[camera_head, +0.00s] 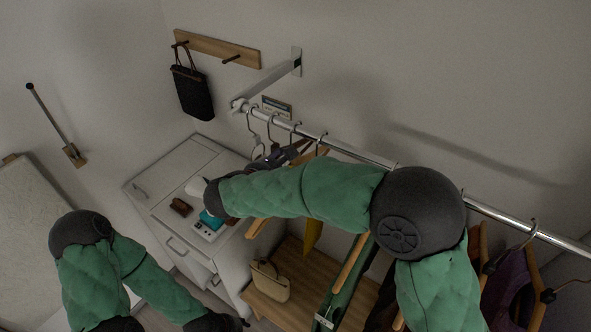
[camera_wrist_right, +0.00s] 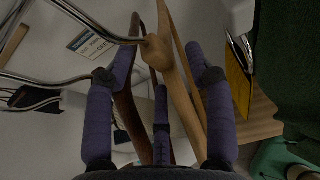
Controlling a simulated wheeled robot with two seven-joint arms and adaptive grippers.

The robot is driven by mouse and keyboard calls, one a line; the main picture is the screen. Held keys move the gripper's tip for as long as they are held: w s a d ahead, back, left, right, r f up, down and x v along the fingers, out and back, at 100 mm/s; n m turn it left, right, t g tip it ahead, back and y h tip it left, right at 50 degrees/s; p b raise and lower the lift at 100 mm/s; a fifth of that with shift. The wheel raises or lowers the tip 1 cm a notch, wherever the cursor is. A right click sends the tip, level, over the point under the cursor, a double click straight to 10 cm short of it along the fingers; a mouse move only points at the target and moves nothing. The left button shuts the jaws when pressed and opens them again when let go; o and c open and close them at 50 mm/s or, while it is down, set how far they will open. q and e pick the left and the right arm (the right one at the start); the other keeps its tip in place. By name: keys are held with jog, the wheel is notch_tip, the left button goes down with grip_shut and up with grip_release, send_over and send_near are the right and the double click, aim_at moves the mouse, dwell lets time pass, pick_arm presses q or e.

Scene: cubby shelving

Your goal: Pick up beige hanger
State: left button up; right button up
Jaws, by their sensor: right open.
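A light wooden, beige hanger (camera_wrist_right: 177,88) runs lengthwise between the fingers of my right gripper (camera_wrist_right: 160,85) in the right wrist view. Its metal hook (camera_wrist_right: 95,28) extends to the upper left. The fingers are open on both sides of the hanger, with a third finger below. A darker brown hanger (camera_wrist_right: 128,112) lies just left of it, also between the fingers. In the head view my right gripper (camera_head: 285,153) is at the rail among the hooks, partly hidden by my right forearm. My left arm ends at the bottom edge; its jaws are not clear.
The metal rail (camera_head: 360,155) carries several hangers and garments to the right. A white cabinet (camera_head: 160,180) with small items stands at the left. A beige bag (camera_head: 270,281) sits on the wooden shelf below. A black bag (camera_head: 192,93) hangs on the wall.

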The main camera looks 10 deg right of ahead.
jog(key=x, duration=0.2)
jog(key=shift+w+d+f, duration=0.1)
jog(key=shift+w+d, duration=0.15)
jog(key=shift+d, duration=0.05)
jog(key=shift+s+a, duration=0.1)
jog(key=shift+c, duration=1.1)
grip_shut()
